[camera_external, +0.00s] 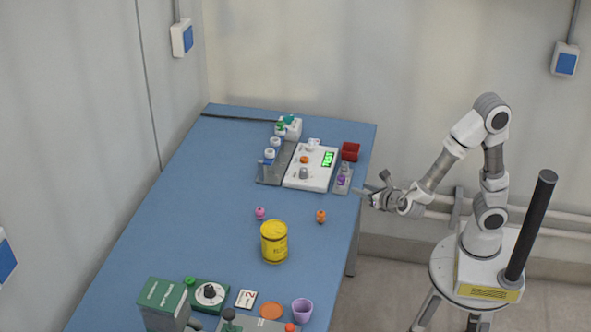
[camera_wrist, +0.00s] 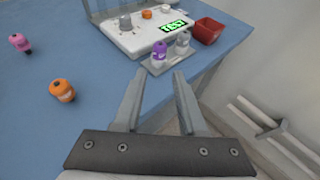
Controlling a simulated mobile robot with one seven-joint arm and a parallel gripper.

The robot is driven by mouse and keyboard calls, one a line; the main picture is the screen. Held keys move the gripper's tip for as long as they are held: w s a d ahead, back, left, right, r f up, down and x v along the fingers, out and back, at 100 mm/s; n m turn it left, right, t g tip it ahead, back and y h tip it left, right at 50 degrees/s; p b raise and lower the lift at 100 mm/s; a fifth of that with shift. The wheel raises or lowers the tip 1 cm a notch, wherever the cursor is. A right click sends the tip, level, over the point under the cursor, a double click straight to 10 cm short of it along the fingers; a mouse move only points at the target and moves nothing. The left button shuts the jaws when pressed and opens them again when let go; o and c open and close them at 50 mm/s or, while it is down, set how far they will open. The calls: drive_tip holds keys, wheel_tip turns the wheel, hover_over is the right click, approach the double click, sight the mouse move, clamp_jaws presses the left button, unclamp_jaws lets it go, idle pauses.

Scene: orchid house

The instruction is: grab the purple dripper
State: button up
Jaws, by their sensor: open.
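The purple dripper (camera_external: 341,180) is a small bottle standing upright on a small grey tray (camera_external: 348,170) at the table's right edge. It also shows in the wrist view (camera_wrist: 159,50), just beyond the gap between my fingertips. A grey dripper (camera_wrist: 183,42) stands right beside it on the same tray. My gripper (camera_external: 371,183) is open and empty, just off the table's right edge, to the right of the purple dripper. In the wrist view my gripper (camera_wrist: 158,73) has its fingers spread, apart from the dripper.
A white device with a green display (camera_external: 313,167) is left of the tray. A red box (camera_external: 350,151) stands behind it. An orange dripper (camera_external: 320,216), a pink one (camera_external: 260,213) and a yellow can (camera_external: 274,242) stand nearer the front. A purple cup (camera_external: 302,311) is at the front.

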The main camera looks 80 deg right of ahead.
sight(345, 180)
drive_tip(key=b+x, duration=0.1)
drive_tip(key=x, duration=0.5)
drive_tip(key=shift+w+d+b, duration=0.1)
drive_tip(key=shift+b, duration=0.2)
drive_tip(key=shift+w+r+b+x, duration=0.15)
drive_tip(key=shift+b+x, duration=0.15)
drive_tip(key=shift+x, duration=0.65)
drive_tip(key=shift+r+b+x, duration=0.15)
drive_tip(key=shift+b+x, duration=0.2)
drive_tip(key=shift+x, duration=0.65)
drive_tip(key=shift+w+r+b+x, duration=0.15)
drive_tip(key=shift+b+x, duration=0.15)
drive_tip(key=shift+x, duration=0.65)
drive_tip(key=shift+s+d, duration=0.1)
clamp_jaws()
